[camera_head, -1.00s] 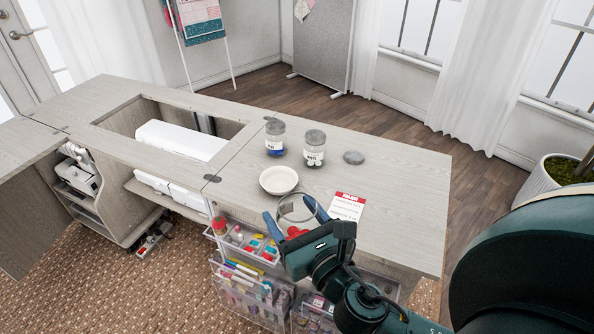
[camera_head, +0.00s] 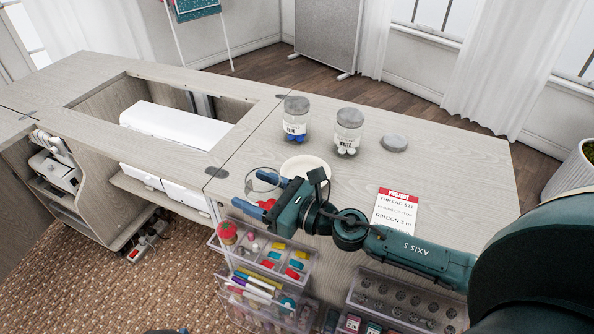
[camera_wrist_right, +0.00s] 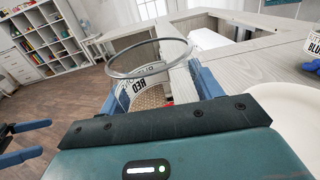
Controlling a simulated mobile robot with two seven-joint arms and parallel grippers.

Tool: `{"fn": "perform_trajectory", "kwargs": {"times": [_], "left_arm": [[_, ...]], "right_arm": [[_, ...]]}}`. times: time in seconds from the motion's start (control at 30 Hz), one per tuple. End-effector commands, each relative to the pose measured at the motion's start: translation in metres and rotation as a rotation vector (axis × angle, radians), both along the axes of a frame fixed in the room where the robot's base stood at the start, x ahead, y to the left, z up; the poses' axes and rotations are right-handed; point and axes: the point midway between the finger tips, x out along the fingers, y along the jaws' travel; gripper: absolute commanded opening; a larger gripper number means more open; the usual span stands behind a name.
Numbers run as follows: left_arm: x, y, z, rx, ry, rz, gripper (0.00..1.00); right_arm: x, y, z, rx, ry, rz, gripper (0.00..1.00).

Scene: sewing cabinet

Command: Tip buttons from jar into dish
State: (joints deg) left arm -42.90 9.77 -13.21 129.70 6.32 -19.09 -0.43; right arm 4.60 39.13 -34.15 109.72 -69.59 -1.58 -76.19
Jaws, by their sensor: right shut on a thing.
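My right gripper (camera_head: 262,190) is shut on a clear glass jar (camera_head: 262,177), just left of the dish in the head view. Red buttons (camera_head: 267,203) show low in the jar. In the right wrist view the jar's open rim (camera_wrist_right: 150,57) and its RED label (camera_wrist_right: 139,85) show; I cannot tell its exact tilt. The shallow cream dish (camera_head: 309,162) stands on the table, partly hidden behind my right gripper; its bare inside also shows in the right wrist view (camera_wrist_right: 285,112). My left gripper (camera_wrist_right: 46,137) is open and empty at that view's left edge.
Lidded jars of blue buttons (camera_head: 295,120) and white buttons (camera_head: 347,132) stand behind the dish. A loose grey lid (camera_head: 394,143) and a project card (camera_head: 396,211) lie to the right. Drawers of sewing supplies (camera_head: 268,262) hang below the front edge.

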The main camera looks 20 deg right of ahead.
Motion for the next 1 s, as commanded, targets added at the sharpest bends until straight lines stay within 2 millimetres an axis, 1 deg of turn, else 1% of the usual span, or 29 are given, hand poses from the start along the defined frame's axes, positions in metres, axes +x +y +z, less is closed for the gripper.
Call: {"fn": "perform_trajectory", "kwargs": {"times": [0.03,0.17,0.53,0.77,1.0], "left_arm": [[0.000,0.000,-0.004,-0.003,-0.002,0.000,0.90],[-0.001,0.000,-0.004,-0.009,-0.008,0.002,0.90],[0.000,0.000,-0.002,-0.011,-0.011,0.002,0.90],[0.000,0.000,-0.002,-0.010,-0.010,0.003,0.90],[0.000,0.000,-0.002,-0.010,-0.010,0.003,0.90]], "right_arm": [[0.002,0.001,-0.005,0.006,-0.002,0.008,0.38],[0.003,0.001,-0.011,0.004,0.000,0.028,0.38],[0.004,0.001,-0.011,0.003,-0.001,0.033,0.38],[0.005,-0.001,-0.006,0.052,0.021,0.032,0.38],[0.007,-0.006,0.007,0.156,0.066,0.032,0.38]]}}
